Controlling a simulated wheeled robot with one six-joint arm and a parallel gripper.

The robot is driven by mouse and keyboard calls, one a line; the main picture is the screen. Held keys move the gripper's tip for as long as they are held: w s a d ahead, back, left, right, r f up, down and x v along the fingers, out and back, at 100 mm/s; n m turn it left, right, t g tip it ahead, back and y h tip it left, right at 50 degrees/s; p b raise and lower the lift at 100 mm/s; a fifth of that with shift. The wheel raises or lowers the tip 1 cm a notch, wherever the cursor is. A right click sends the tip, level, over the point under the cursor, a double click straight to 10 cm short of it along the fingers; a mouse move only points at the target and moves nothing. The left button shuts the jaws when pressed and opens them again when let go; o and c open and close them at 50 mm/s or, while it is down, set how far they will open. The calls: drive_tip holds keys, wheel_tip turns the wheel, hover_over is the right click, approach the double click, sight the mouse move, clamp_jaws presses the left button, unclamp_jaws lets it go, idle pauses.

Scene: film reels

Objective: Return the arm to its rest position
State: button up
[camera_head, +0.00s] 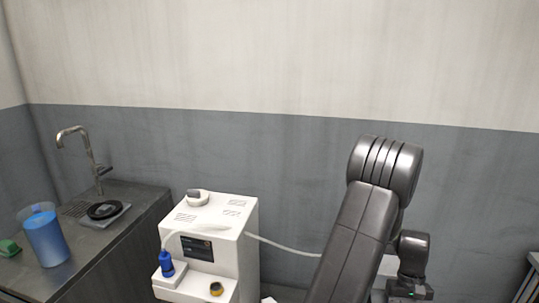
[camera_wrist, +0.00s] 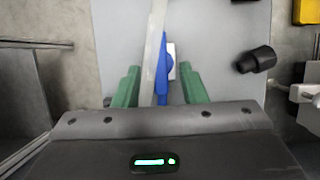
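My gripper (camera_wrist: 159,72) shows in the wrist view as two green fingers set apart. A thin pale strip (camera_wrist: 154,45) and a blue piece (camera_wrist: 163,78) appear between the fingers. Gaps show on both sides of them, and neither finger visibly grips them. How far below the fingers they lie is unclear. In the head view my dark arm is bent at the right, with its elbow high and its wrist low. The fingers are out of sight there.
A white machine (camera_head: 247,240) with a pale hose (camera_head: 283,247) stands left of my arm. A blue nozzle (camera_head: 166,264) is at its front. A counter (camera_head: 135,215) at left bears a blue-filled jug (camera_head: 46,240) and tap (camera_head: 93,160). A black object (camera_wrist: 254,60) lies right of the fingers.

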drive_tip(key=shift+x, duration=0.9)
drive_tip(key=p+v, duration=0.2)
drive_tip(key=v, duration=1.2)
drive_tip(key=b+x, duration=0.2)
drive_tip(key=x, duration=1.1)
drive_tip(key=shift+s+f, duration=0.15)
drive_tip(key=shift+f, duration=0.2)
drive_tip(key=shift+s+f+m, duration=0.1)
drive_tip(key=shift+f+m, duration=0.1)
drive_tip(key=shift+m, duration=0.1)
drive_tip(key=m+y, duration=0.1)
drive_tip(key=m, duration=0.1)
drive_tip(key=m+t, duration=0.1)
drive_tip(key=m, duration=0.2)
drive_tip(key=shift+s+d+y, duration=0.1)
drive_tip(key=shift+d+y, duration=0.15)
drive_tip(key=shift+y, duration=0.15)
drive_tip(key=shift+m+t+y+b, duration=0.4)
drive_tip(key=shift+m+b, duration=0.05)
drive_tip(key=shift+m, duration=0.95)
drive_tip(key=shift+r, duration=0.2)
